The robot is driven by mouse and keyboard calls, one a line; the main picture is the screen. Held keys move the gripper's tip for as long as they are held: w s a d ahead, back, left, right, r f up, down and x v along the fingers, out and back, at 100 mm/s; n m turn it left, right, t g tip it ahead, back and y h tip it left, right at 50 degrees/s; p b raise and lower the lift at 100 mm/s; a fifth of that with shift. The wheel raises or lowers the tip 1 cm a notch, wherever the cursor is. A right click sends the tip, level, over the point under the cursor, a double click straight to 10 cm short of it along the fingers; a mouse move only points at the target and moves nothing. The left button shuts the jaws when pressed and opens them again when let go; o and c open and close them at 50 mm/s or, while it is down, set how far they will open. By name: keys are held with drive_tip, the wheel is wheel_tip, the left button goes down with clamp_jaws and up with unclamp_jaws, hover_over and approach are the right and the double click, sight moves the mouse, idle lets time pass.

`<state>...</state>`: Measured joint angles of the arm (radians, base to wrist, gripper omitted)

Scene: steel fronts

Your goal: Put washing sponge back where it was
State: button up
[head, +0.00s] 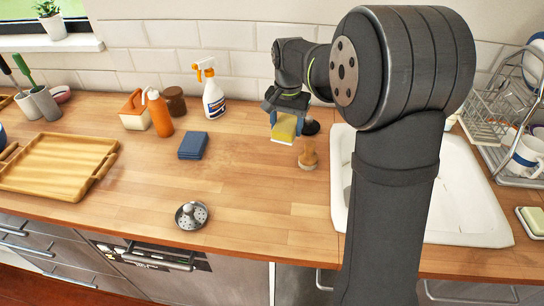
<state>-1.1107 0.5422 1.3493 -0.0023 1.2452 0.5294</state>
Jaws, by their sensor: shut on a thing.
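The washing sponge (285,128), yellow with a pale lower layer, is held in my gripper (285,112) above the wooden counter, left of the sink. My gripper points down and is shut on the sponge. The sponge hangs just behind and left of a wooden brush (308,155); I cannot tell how high it is above the counter. My arm hides part of the sink and the area behind it.
A spray bottle (211,92), an orange bottle (159,113) and a brown jar (175,101) stand at the back. A blue folded cloth (193,146), a metal strainer (191,215) and a wooden tray (58,165) lie left. The sink (470,205) is right. The middle counter is clear.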

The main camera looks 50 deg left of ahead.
drive_tip(key=s+a+n, duration=0.2)
drive_tip(key=s+a, duration=0.1)
hover_over(272, 157)
wheel_tip(272, 157, down, 5)
drive_tip(key=shift+f, duration=2.55)
drive_tip(key=o, duration=1.1)
drive_tip(key=shift+f, duration=0.1)
drive_tip(key=shift+o, duration=0.2)
wheel_tip(272, 157, up, 12)
